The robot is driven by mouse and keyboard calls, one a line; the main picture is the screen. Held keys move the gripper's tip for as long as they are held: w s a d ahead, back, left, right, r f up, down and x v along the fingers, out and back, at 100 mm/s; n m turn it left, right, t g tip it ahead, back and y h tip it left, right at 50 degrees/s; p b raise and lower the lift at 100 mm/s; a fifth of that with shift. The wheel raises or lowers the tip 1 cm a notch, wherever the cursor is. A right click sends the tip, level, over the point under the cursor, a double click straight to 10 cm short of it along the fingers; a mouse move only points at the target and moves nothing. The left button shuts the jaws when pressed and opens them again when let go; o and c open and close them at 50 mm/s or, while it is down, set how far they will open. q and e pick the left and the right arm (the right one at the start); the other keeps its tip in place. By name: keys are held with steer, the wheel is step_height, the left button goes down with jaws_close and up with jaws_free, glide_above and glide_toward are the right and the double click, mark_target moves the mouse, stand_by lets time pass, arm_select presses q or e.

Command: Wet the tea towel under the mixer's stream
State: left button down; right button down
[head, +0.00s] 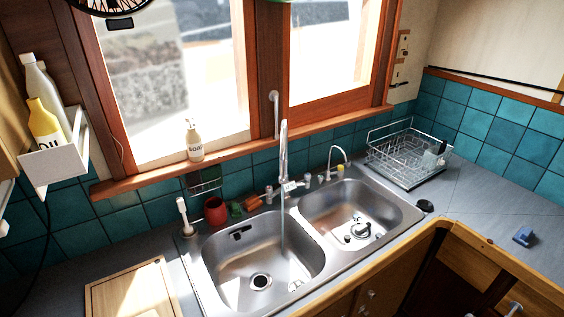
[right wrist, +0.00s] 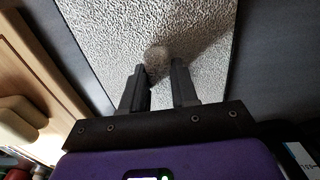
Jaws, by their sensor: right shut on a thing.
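The mixer (head: 284,150) stands upright behind the two-bowl steel sink. A thin stream of water (head: 283,235) falls from it into the left bowl (head: 225,265). In the right wrist view my right gripper (right wrist: 160,70) is shut on a rounded, speckled bump of cloth. The pale grey, rough sheet (right wrist: 120,25) around it looks like the tea towel, spread wide beyond the fingertips. No towel can be made out in the head view, and neither gripper shows there.
The right bowl (head: 385,210) holds small items around its drain. A wire dish rack (head: 408,160) stands on the counter at right. A red cup (head: 215,211) and a white brush (head: 184,215) stand behind the left bowl. A cutting board (head: 130,290) lies at left.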

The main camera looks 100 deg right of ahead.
steer(key=shift+r+p, duration=1.7)
steer(key=shift+r, duration=1.35)
